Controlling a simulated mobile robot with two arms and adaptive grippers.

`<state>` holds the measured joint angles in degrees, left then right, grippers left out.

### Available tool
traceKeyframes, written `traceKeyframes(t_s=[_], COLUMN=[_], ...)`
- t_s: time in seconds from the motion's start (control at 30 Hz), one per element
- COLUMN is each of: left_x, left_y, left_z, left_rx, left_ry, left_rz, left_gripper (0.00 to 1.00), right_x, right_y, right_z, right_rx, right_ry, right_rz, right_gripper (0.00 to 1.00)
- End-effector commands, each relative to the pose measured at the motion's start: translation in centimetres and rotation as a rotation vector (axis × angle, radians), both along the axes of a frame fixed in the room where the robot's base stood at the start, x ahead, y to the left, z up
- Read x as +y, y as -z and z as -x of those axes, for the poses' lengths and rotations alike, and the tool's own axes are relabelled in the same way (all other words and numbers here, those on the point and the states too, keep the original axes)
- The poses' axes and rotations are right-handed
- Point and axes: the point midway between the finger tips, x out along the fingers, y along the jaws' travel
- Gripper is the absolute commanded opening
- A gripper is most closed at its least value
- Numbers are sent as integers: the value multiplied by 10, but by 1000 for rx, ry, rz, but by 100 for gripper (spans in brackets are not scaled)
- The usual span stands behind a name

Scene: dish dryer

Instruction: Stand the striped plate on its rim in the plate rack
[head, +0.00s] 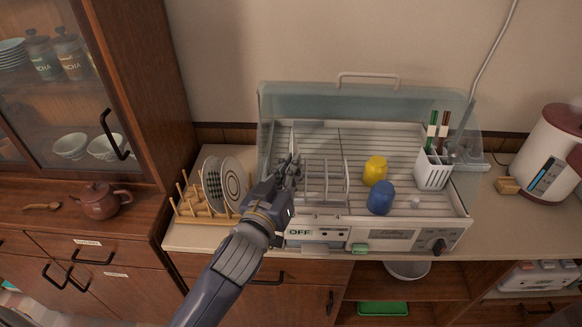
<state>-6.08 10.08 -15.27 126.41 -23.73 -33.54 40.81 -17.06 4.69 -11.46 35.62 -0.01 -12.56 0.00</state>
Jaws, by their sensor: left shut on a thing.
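Two plates stand on their rims in a wooden peg rack (190,207) left of the dish dryer. The right plate (235,181) is white with dark concentric rings. A wire plate rack (326,182) with upright loops is inside the dryer. My left gripper (290,163) is at the left end of these loops, right of both plates. My right gripper is not in view.
The clear-covered dryer (375,235) also holds a yellow cup (375,170), a blue cup (380,198) and a white cutlery holder (433,171). A teapot (101,200) stands on the left cabinet. A white and maroon appliance (548,155) stands at the right.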

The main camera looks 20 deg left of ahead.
Motion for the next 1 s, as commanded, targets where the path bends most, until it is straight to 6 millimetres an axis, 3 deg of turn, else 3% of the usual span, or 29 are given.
traceKeyframes(t_s=[0.27,0.4,0.77,1.0], left_x=[0,0,0,2], left_y=[7,6,7,8], left_z=[0,0,1,26], left_rx=[-2,-2,0,2], left_ry=[0,0,-1,-1], left_rz=[0,0,0,1], left_gripper=[0,29,29,29], right_x=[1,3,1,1], right_y=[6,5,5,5], right_z=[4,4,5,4], right_rx=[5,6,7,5], right_ry=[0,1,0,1], right_rz=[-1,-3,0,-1], right_gripper=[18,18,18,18])
